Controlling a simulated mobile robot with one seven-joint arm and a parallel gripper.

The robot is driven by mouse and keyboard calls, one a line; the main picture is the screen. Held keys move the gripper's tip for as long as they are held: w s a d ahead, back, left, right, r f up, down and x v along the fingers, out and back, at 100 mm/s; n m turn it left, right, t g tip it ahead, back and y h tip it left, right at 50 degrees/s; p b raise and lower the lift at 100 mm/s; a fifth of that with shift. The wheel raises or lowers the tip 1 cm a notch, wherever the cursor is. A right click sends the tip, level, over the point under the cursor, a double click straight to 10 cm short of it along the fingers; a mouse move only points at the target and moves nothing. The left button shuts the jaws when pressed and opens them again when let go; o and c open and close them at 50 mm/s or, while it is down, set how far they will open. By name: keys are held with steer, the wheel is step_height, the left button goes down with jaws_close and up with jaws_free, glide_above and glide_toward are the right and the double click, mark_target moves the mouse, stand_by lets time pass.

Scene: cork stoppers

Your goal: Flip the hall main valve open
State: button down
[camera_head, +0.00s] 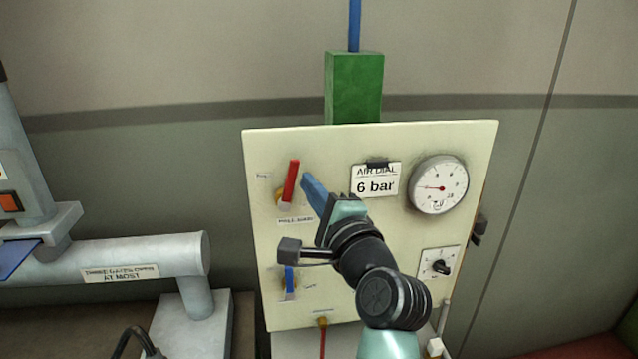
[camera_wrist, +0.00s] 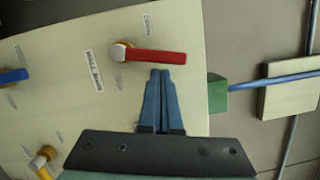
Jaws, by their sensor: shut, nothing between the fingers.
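The hall main valve has a red lever (camera_head: 291,181) on a brass-coloured hub at the upper left of the cream panel. The lever stands nearly upright, tilted slightly right at its top. A "HALL MAIN" label (camera_head: 296,221) sits below it. In the wrist view the red lever (camera_wrist: 155,56) lies across the picture, its hub at its left end. My gripper (camera_head: 307,181) is shut and empty, its blue fingers just right of the lever. In the wrist view the fingertips (camera_wrist: 161,73) are close below the lever's edge; I cannot tell whether they touch it.
A blue lever (camera_head: 290,280) sits lower on the panel (camera_head: 400,142), partly behind my wrist. A gauge (camera_head: 438,185), a "6 bar" card (camera_head: 375,182) and a black knob (camera_head: 441,267) are to the right. A grey pipe (camera_head: 150,252) stands left of the panel.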

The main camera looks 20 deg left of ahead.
steer(key=n, duration=0.1)
steer(key=s+a+r+n, duration=0.1)
steer(key=n, duration=0.1)
steer(key=shift+a+g+h+p, duration=0.1)
steer(key=shift+g+h+p, duration=0.2)
steer(key=shift+w, duration=0.1)
